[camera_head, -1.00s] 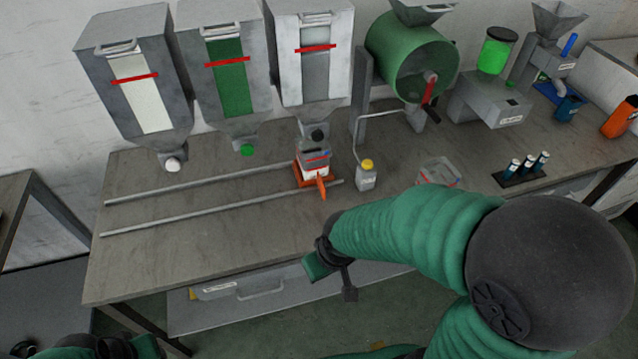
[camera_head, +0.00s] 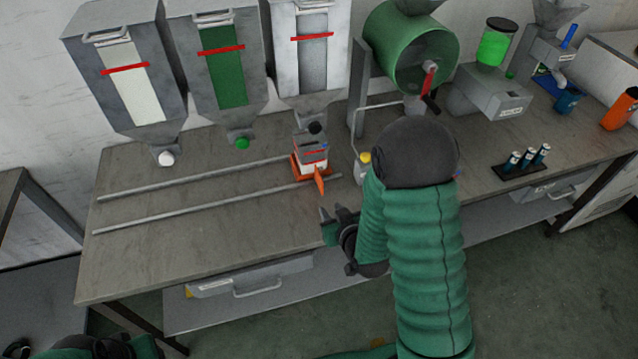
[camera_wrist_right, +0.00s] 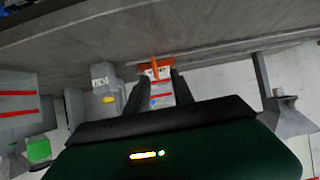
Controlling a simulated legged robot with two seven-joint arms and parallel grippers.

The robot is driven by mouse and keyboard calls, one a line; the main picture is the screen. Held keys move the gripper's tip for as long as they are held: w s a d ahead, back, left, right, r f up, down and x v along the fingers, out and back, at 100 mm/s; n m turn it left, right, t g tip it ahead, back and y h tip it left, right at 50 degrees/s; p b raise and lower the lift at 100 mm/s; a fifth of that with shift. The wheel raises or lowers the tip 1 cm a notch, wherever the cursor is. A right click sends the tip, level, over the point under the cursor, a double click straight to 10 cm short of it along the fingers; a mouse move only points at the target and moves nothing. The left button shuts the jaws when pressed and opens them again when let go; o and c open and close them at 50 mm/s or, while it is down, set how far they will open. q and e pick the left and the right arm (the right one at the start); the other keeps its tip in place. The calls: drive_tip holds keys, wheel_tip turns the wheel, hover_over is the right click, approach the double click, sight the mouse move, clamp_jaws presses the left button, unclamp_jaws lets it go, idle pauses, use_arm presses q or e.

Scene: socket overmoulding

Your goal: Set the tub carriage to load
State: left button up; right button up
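The tub carriage (camera_head: 297,168) is orange and sits at the right end of two rails, under the third hopper. It carries a white and grey tub (camera_head: 312,152) with a red line, and an orange handle (camera_head: 319,182) sticks out at its front. My right gripper (camera_head: 333,212) is in front of the handle, near the table's front edge, apart from it. In the right wrist view the carriage (camera_wrist_right: 155,70) shows between the two spread, empty fingers (camera_wrist_right: 157,88). My left gripper (camera_head: 125,346) is at the bottom left, partly cut off; its fingers are not clear.
Two rails (camera_head: 190,183) run left along the bare table. Three hoppers with white (camera_head: 137,95), green (camera_head: 224,75) and grey (camera_head: 313,60) windows hang behind. A yellow-capped bottle (camera_head: 364,160) stands right of the carriage, partly behind my right arm. A green drum (camera_head: 395,50) is further back.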

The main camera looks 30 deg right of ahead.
sight(320, 181)
drive_tip(key=w+d+b, duration=0.1)
drive_tip(key=b, duration=0.1)
drive_tip(key=w+d+f+t+b, duration=0.1)
drive_tip(key=b, duration=0.1)
drive_tip(key=shift+w+d+f+t+h, duration=0.1)
drive_tip(key=shift+t+h, duration=0.2)
drive_tip(key=shift+h, duration=0.1)
drive_tip(key=shift+w+d, duration=0.1)
drive_tip(key=shift+w, duration=0.9)
drive_tip(key=x, duration=1.1)
drive_tip(key=shift+w+d+f, duration=0.1)
drive_tip(key=shift+w+d, duration=0.05)
drive_tip(key=shift+d, duration=0.1)
drive_tip(key=shift+w+f, duration=0.15)
drive_tip(key=shift+w, duration=0.25)
drive_tip(key=shift+a, duration=0.1)
clamp_jaws()
